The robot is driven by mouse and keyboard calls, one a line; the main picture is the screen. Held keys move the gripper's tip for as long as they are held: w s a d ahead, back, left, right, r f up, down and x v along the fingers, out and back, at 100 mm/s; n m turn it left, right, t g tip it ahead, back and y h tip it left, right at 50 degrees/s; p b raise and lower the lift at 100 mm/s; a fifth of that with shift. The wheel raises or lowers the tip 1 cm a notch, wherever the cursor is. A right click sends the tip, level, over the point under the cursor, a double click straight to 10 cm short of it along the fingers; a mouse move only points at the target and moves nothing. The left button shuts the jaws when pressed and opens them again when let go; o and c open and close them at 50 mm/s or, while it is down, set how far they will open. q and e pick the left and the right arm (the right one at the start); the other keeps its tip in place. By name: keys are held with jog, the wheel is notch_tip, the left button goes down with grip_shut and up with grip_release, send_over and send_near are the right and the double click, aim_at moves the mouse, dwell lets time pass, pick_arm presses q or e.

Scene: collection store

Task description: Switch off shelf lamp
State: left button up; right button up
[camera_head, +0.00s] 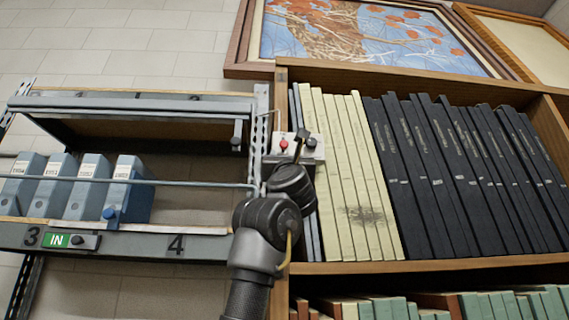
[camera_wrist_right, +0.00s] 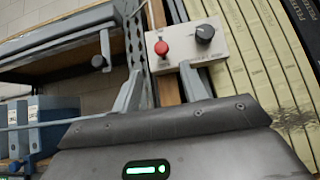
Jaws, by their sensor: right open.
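A pale control box (camera_head: 312,146) is mounted on the upright between the metal rack and the wooden bookcase. It carries a red button (camera_head: 284,145) and a black knob (camera_head: 312,142). In the right wrist view the box (camera_wrist_right: 181,45) shows closely, with the red button (camera_wrist_right: 161,48) left and the black knob (camera_wrist_right: 204,33) right. My right gripper (camera_head: 299,150) is in front of the box and partly hides it. Its fingers (camera_wrist_right: 162,85) are apart and empty, just below the box in the wrist view. I cannot tell whether they touch it. No lit lamp is identifiable. My left gripper is out of view.
The metal rack on the left holds blue binders (camera_head: 90,186) behind a thin rail (camera_head: 180,182). Its front edge has a green IN sign (camera_head: 62,240). The bookcase on the right holds cream volumes (camera_head: 345,180) and dark volumes (camera_head: 455,180). Framed pictures (camera_head: 370,35) stand on top.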

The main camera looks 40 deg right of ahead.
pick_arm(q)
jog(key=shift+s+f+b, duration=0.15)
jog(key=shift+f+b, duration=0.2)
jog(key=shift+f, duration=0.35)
pick_arm(e)
jog(key=shift+v, duration=1.05)
jog(key=shift+d, duration=0.1)
